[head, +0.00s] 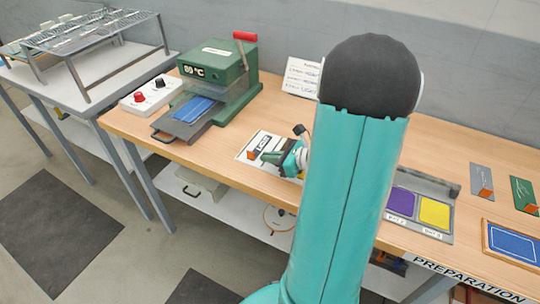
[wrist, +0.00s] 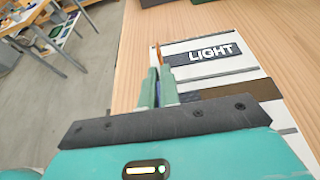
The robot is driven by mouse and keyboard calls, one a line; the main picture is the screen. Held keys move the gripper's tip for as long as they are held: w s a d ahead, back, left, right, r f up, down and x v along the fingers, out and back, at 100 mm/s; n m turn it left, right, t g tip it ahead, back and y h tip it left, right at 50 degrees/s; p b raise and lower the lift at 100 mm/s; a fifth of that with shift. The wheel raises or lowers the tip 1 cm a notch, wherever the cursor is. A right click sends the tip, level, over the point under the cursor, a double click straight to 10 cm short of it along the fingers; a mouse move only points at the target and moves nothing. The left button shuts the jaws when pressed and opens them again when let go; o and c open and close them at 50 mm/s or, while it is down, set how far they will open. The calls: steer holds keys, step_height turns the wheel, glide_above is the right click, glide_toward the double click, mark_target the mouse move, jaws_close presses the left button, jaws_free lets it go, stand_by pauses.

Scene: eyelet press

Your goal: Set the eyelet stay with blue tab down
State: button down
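My gripper (head: 274,158) is low over the white sheet marked LIGHT (head: 243,155). In the wrist view its two grey-green fingers (wrist: 158,90) stand close together. A thin sliver of blue shows between them, which looks like the tab of the eyelet stay (wrist: 157,88); the fingers hide most of it. A thin orange piece (wrist: 158,54) stands upright just beyond the fingertips, and orange also shows on the sheet in the head view. I cannot tell whether the held piece touches the sheet.
A green press (head: 225,75) with a blue pad (head: 195,108) and a control box (head: 150,95) stand at the left. My arm hides the table's middle. Right of it are a tray with purple and yellow squares (head: 434,212), upright orange pieces (head: 486,194) and a blue-topped board (head: 514,243).

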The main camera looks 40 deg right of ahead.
steer(key=c, duration=1.6)
jaws_free()
steer(key=shift+f, duration=0.4)
steer(key=shift+c, duration=0.2)
steer(key=shift+s, duration=0.1)
